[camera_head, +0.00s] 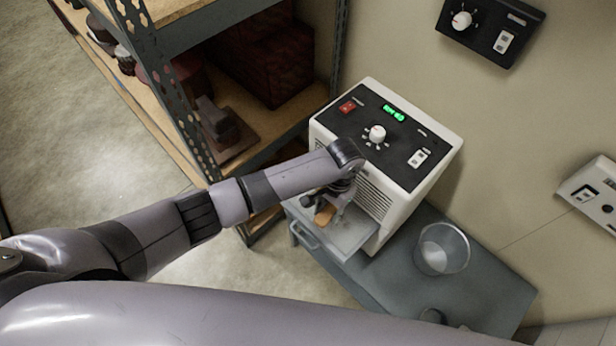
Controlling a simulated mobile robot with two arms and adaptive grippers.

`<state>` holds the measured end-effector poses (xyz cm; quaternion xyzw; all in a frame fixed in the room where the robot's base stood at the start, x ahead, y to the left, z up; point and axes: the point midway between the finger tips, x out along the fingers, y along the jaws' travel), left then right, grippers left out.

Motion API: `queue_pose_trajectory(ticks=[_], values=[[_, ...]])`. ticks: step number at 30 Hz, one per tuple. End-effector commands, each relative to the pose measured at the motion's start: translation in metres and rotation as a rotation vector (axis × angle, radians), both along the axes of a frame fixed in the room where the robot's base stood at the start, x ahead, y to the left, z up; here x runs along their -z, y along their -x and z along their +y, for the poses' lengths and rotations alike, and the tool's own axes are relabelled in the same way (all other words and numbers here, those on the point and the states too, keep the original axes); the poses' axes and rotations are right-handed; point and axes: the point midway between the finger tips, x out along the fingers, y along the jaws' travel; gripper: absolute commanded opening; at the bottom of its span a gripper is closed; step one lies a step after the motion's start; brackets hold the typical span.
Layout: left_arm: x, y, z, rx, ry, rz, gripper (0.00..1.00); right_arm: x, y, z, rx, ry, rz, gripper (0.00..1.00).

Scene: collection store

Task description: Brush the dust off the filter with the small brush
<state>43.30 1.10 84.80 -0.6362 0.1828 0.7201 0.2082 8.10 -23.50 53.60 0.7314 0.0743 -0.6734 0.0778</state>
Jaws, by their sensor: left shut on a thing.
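My left gripper (332,203) is over the pulled-out tray at the front of a white unit (440,150). It is shut on a small brush (325,214), of which an orange-brown part shows below the fingers. The brush's bristles are mostly hidden, and I cannot tell whether they touch anything. Under the brush is a pale grey flat panel, apparently the filter (349,240), sticking out of the unit with a handle at its left edge. Dust on it is too small to make out. My right gripper is out of view.
The unit stands on a grey-blue table (480,285), with a clear round container (442,248) to its right. A metal shelf (185,110) with dark red boxes is close on the left. Wall control boxes (490,28) are at upper right.

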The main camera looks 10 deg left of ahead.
Motion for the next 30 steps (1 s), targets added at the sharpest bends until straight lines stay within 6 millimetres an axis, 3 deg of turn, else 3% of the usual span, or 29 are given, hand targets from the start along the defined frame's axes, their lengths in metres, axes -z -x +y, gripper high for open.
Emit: queue_pose_trajectory(ticks=[8,24,30], values=[[0.019,0.012,-0.012,0.065,0.000,-0.004,0.03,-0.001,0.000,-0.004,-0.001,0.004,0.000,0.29],[0.068,0.012,-0.011,0.063,-0.001,-0.003,0.03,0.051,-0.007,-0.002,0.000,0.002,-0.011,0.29],[0.076,0.012,-0.011,0.062,0.000,-0.004,0.03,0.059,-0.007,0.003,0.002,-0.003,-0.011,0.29]])
